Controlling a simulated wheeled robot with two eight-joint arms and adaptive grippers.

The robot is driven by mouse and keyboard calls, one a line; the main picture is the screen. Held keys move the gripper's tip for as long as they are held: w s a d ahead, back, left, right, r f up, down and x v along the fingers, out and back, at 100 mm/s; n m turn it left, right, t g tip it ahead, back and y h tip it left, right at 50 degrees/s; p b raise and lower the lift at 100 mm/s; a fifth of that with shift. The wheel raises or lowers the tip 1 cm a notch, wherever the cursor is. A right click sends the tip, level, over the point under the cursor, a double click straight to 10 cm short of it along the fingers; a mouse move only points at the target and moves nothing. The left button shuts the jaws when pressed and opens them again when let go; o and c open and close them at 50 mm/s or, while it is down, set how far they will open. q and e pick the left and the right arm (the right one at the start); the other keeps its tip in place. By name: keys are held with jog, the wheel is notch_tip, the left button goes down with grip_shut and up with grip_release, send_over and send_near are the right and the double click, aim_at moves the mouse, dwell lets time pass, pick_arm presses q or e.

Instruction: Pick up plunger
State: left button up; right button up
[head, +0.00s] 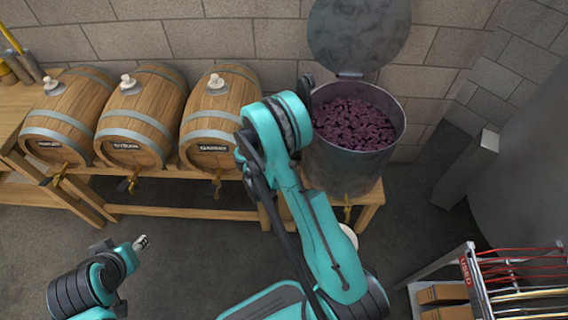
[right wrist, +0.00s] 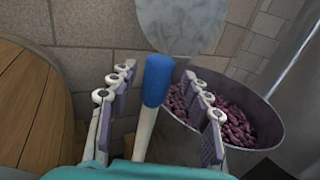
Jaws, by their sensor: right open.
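The plunger (right wrist: 157,82) shows in the right wrist view as a blue grip on a pale shaft. It stands nearly upright between the fingers of my right gripper (right wrist: 158,76). The gripper is open, with clear gaps on both sides of the grip. In the head view my right arm hides this gripper and most of the plunger; a pale round piece (head: 348,237) beside the arm may be its lower end, but I cannot tell. My left gripper (head: 140,242) is at the lower left over the floor, small, away from the plunger.
A metal vat (head: 345,165) of dark grapes, its lid (head: 357,35) raised, stands on a wooden stand behind my right arm. Three barrels (head: 138,115) with taps lie on a rack to the left. Floor between is open.

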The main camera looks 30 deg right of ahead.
jog(key=b+x, duration=0.1)
jog(key=x, duration=0.4)
jog(key=shift+w, duration=0.15)
jog(key=shift+a+r, duration=0.1)
grip_shut()
